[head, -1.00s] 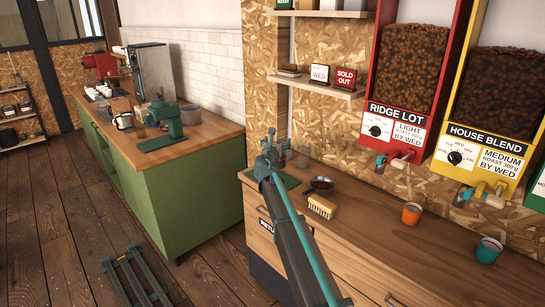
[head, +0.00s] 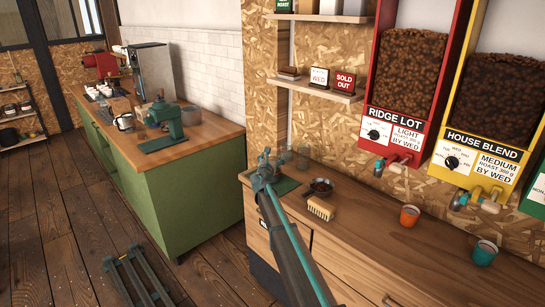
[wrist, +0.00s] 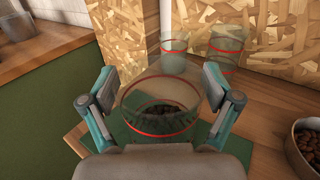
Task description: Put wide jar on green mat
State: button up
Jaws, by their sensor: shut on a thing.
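The wide jar (wrist: 160,105) is clear glass with red bands and dark beans inside. In the wrist view it stands between the fingers of my gripper (wrist: 160,112), which is shut on it. The green mat (wrist: 121,133) shows below and around the jar; I cannot tell whether the jar's base touches it. In the head view my gripper (head: 264,163) is at the counter's left end, over the mat (head: 285,185), and my arm hides most of the jar there.
Two clear jars with red bands (wrist: 174,50) (wrist: 226,54) stand behind the mat by the wall. A bowl of beans (wrist: 308,146) is to the right.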

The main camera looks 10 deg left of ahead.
jog(key=shift+f, duration=0.1)
jog(key=o, duration=1.5)
jog(key=s+a+b, duration=0.1)
jog(key=s+b, duration=0.2)
jog(key=s, duration=0.9)
jog(key=shift+a, duration=0.1)
